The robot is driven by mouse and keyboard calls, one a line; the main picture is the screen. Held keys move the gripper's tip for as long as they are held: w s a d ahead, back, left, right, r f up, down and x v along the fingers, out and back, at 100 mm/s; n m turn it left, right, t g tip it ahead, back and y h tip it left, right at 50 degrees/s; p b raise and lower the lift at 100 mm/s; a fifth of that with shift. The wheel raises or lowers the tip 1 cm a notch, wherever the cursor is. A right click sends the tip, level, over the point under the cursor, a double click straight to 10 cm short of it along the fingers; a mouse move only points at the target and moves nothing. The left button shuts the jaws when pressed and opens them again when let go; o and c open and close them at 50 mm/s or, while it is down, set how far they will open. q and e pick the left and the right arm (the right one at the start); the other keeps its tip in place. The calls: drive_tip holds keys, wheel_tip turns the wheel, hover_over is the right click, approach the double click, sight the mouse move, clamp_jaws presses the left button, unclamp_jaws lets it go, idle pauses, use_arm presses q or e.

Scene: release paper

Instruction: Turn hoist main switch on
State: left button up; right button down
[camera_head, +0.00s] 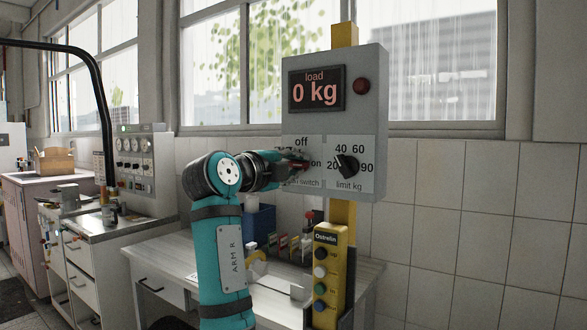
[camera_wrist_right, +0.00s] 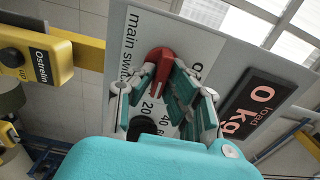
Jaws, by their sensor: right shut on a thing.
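The grey hoist control box (camera_head: 370,125) hangs on a yellow post by the window. Its red main switch (camera_head: 303,165) is at the lower left, with "off" above and "on" to its right. My right gripper (camera_head: 290,163) covers part of the switch and its label. In the right wrist view, my right gripper (camera_wrist_right: 168,88) has its fingers around the red switch handle (camera_wrist_right: 158,62). The handle points toward the limit knob side, where "on" is printed in the head view. The display (camera_head: 316,88) reads load 0 kg. My left gripper is not in view.
The black limit knob (camera_head: 347,166) is right of the switch. A dark red lamp (camera_head: 361,86) is beside the display. A yellow Ostrelin pendant (camera_head: 327,275) with several buttons hangs below. A desk (camera_head: 160,255) stands under the box; a grey instrument panel (camera_head: 135,165) is at left.

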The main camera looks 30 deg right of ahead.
drive_tip(key=shift+f, duration=0.15)
drive_tip(key=c, duration=1.4)
unclamp_jaws()
drive_tip(key=shift+o, duration=0.2)
drive_tip(key=v, duration=1.2)
drive_tip(key=shift+s, duration=0.1)
